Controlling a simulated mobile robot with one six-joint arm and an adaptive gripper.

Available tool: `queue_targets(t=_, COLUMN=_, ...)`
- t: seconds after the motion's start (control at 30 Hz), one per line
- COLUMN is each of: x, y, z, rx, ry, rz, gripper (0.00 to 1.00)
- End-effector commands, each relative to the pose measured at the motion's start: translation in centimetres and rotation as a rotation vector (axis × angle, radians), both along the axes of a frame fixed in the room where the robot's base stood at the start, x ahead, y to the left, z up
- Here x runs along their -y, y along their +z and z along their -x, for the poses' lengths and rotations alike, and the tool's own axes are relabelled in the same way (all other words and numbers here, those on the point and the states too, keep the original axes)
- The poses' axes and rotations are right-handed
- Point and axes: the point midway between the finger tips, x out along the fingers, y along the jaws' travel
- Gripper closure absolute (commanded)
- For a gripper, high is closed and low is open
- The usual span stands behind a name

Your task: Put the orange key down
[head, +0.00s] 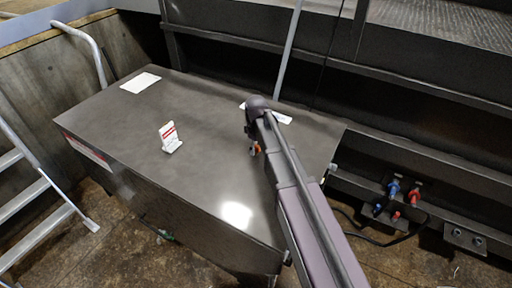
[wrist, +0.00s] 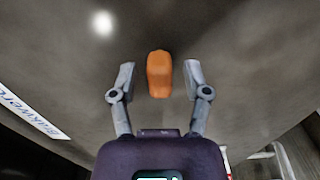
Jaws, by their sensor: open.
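The orange key (wrist: 159,68) shows in the wrist view as a blocky orange piece against the grey metal tabletop (head: 205,115). My gripper (wrist: 159,80) is open, with one finger on each side of the key. A gap shows between the key and each finger. In the head view my gripper (head: 254,149) is low over the right part of the tabletop, mostly hidden by my arm. Only a small orange spot shows there. The key seems to lie on the tabletop, but its contact with the surface is not clear.
A small white and red sign (head: 170,138) stands mid-table. A white sheet (head: 140,83) lies at the back left, and another (head: 268,113) is partly behind my arm. Blue and red plugs (head: 393,188) are right of the table. A ladder (head: 40,190) is at left.

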Motion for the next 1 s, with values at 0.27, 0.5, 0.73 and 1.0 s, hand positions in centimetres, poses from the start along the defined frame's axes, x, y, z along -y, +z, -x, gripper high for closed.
queue_targets(t=0.27, x=0.0, y=0.3, z=0.0, rx=0.000, ry=0.000, rz=0.000, gripper=0.39)
queue_targets(t=0.5, x=0.0, y=1.6, z=0.0, rx=0.000, ry=0.000, rz=0.000, gripper=0.39)
queue_targets(t=0.73, x=0.0, y=3.4, z=0.0, rx=0.000, ry=0.000, rz=0.000, gripper=0.39)
queue_targets(t=1.0, x=0.0, y=5.7, z=0.0, rx=0.000, ry=0.000, rz=0.000, gripper=0.39)
